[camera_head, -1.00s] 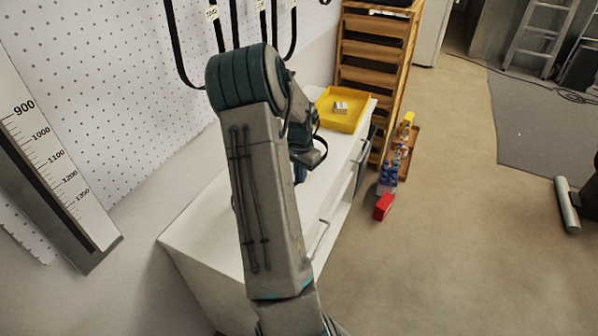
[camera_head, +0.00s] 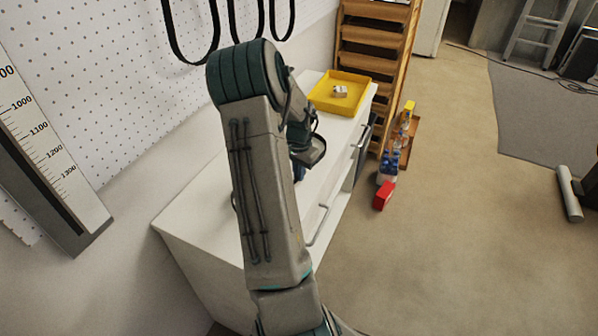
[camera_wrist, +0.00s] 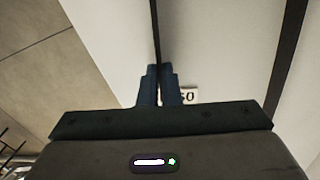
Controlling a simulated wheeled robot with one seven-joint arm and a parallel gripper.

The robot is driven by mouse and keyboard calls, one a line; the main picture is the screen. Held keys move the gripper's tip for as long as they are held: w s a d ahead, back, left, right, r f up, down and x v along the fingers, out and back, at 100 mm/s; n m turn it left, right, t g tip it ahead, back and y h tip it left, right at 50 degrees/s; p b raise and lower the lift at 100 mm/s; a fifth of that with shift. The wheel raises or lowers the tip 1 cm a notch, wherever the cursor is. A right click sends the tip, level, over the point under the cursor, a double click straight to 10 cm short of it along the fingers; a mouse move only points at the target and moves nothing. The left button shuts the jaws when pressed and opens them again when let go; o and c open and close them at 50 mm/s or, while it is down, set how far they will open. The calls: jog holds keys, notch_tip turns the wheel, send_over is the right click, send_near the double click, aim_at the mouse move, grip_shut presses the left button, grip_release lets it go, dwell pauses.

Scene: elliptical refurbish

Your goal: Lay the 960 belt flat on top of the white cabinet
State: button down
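In the wrist view my gripper (camera_wrist: 159,84) has its two blue fingers close together on one strand of a black belt (camera_wrist: 155,30). A white label (camera_wrist: 189,96) beside the fingers shows "60", its left part hidden by a finger. Another black strand (camera_wrist: 288,60) runs down the right side. The white cabinet (camera_head: 185,225) is below my arm in the head view, its top mostly bare. In that view my gripper is largely hidden behind my arm, with a bit of blue finger (camera_head: 299,173) over the cabinet top. A dark curve (camera_head: 234,200) shows beside the arm.
A yellow tray (camera_head: 325,104) with a small pale object (camera_head: 340,91) sits at the cabinet's far end. Several black belts (camera_head: 190,50) hang on the pegboard (camera_head: 110,80). A wooden rack (camera_head: 375,50), bottles (camera_head: 388,165) and a red box (camera_head: 383,196) stand beyond the cabinet.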

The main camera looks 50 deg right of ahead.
jog(key=c, duration=1.6)
grip_release()
jog(key=shift+o, duration=0.2)
notch_tip(320, 180, up, 14)
jog(key=shift+b, duration=0.45)
jog(key=shift+f, duration=0.1)
jog(key=a+r+n+t, duration=0.1)
jog(key=a+r+n, duration=0.25)
jog(key=a, duration=0.85)
jog(key=a+r+n+t, duration=0.15)
jog(key=a+n, duration=0.35)
jog(key=a, duration=0.7)
jog(key=s+a+n, duration=0.8)
jog(key=s+a, duration=0.2)
jog(key=a, duration=0.5)
jog(key=shift+s+f+n, duration=0.15)
jog(key=shift+s+n, duration=0.15)
jog(key=shift+n, duration=0.05)
jog(key=shift+a+t, duration=0.1)
jog(key=shift+t, duration=0.15)
